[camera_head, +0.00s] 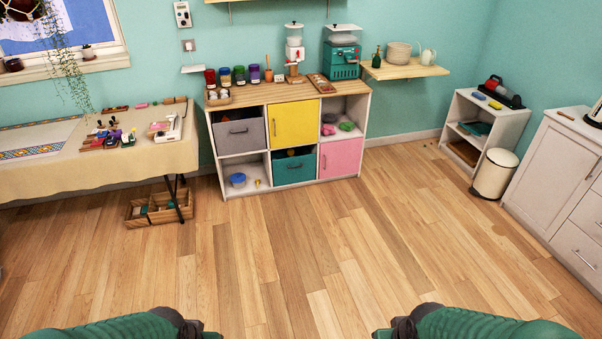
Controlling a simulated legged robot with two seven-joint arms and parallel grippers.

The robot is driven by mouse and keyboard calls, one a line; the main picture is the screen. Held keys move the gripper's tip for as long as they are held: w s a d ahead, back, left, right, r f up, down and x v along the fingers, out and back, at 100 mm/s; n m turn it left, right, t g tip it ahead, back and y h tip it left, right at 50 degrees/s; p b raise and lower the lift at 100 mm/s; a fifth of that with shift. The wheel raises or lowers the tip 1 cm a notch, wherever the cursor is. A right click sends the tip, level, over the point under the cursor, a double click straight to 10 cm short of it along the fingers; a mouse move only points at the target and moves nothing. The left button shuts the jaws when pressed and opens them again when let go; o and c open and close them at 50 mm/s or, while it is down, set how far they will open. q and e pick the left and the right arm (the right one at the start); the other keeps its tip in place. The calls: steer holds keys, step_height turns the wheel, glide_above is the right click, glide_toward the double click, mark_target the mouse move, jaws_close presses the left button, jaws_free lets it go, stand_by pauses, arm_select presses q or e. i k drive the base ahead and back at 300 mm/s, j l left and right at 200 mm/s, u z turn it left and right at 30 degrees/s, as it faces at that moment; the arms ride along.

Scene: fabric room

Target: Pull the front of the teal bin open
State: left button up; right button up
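The teal bin (294,170) sits in the lower middle compartment of a wooden-topped cube cabinet (287,93) against the far wall. Its front has a dark handle (295,166) and tilts a little, with a dark gap along its top edge where some contents show. My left gripper (212,334) is at the bottom edge of the view, left of centre. My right gripper (381,333) is at the bottom edge, right of centre. Both are far from the bin, with floor between. Their fingers are mostly cut off or too dark to tell their opening.
A cloth-covered table (95,160) stands at the left, with wooden crates (160,207) under it. A grey bin (240,135), yellow door (293,124) and pink door (341,157) surround the teal bin. A trash can (494,174) and white cabinet (550,175) are right. The middle floor is clear.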

mark_target(286, 171)
steer(key=i+u, duration=0.15)
steer(key=i, duration=0.45)
steer(key=i+l+u, duration=0.1)
steer(key=i, duration=0.45)
steer(key=i+l+u, duration=0.15)
steer(key=i, duration=0.45)
steer(key=i+l+u, duration=0.15)
steer(key=i, duration=0.4)
steer(key=i+l+u, duration=0.1)
steer(key=i+l, duration=0.2)
steer(key=i, duration=0.25)
steer(key=i+l+u, duration=0.15)
steer(key=i+l, duration=0.15)
steer(key=i, duration=0.25)
steer(key=i+l+u, duration=0.15)
steer(key=i+l, duration=0.25)
steer(key=i, duration=0.1)
